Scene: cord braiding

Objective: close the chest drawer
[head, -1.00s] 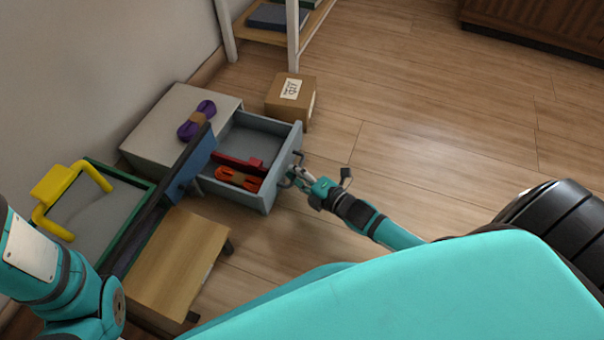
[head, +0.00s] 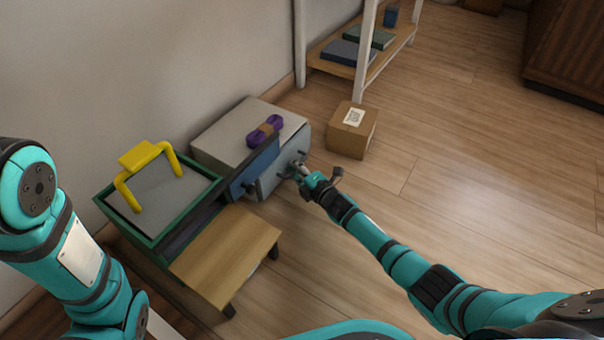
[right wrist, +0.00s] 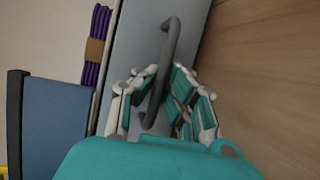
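The grey chest (head: 222,128) stands against the wall. Its drawer front (head: 270,182) sits flush or nearly flush with the body, and no drawer interior shows. The drawer's curved dark handle (right wrist: 171,45) sticks out from the front. My right gripper (head: 299,170) is at the handle. In the right wrist view the fingers (right wrist: 163,78) stand apart on both sides of the handle, with gaps, so the gripper is open around it. My left arm shows at the left edge, but its gripper is out of view.
A purple cord bundle (head: 264,132) lies on the chest. A blue panel (head: 255,166) stands close in front of it. A green-rimmed box with a yellow handle (head: 142,155) and a wooden stool (head: 228,255) are at left. A cardboard box (head: 350,132) is right of the chest. Floor at right is clear.

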